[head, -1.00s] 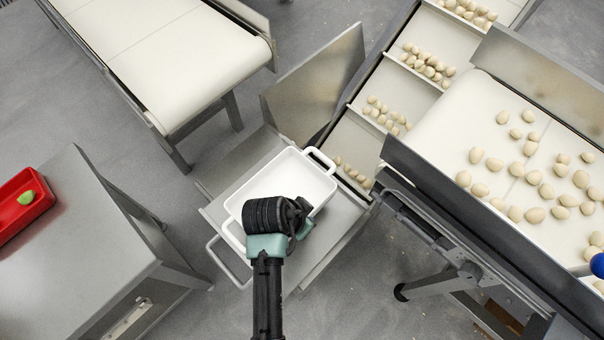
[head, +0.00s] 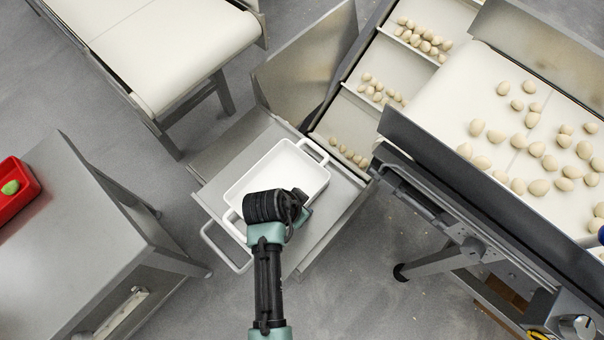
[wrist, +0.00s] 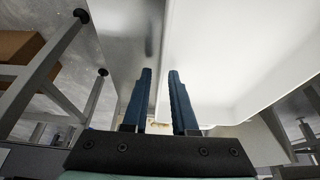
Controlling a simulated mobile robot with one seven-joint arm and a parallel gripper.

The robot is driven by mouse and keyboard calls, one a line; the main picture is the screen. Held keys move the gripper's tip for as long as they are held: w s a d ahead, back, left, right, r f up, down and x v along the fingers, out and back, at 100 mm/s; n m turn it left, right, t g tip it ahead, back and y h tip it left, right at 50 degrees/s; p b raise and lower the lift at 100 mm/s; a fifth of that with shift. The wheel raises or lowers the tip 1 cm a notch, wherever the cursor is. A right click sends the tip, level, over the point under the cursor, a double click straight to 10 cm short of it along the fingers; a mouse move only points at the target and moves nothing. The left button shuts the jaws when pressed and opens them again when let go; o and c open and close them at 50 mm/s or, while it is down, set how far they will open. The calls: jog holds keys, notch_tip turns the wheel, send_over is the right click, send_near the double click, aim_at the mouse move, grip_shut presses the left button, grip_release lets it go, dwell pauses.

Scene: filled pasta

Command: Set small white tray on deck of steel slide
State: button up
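The small white tray (head: 272,172) is empty, level and over the deck of the steel slide (head: 328,225). Whether it touches the deck or hangs just above it I cannot tell. In the wrist view my gripper (wrist: 160,95) has one blue finger on each side of the tray's wall. It appears closed on that wall, with the white tray (wrist: 235,50) to the right and steel (wrist: 124,35) to the left.
A steel upright plate (head: 305,65) stands behind the deck. A conveyor (head: 510,110) with pale pasta pieces and a compartmented belt are at right. An empty belt (head: 165,40) is at upper left. A steel table (head: 90,240) with a red tray (head: 33,192) is at left.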

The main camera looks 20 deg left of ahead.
jog(key=shift+o, duration=0.2)
jog(key=shift+r, duration=0.1)
jog(key=shift+r, duration=0.3)
jog(key=p+v, duration=0.5)
jog(key=v, duration=0.6)
jog(key=shift+s+r, duration=0.15)
jog(key=shift+s, duration=0.05)
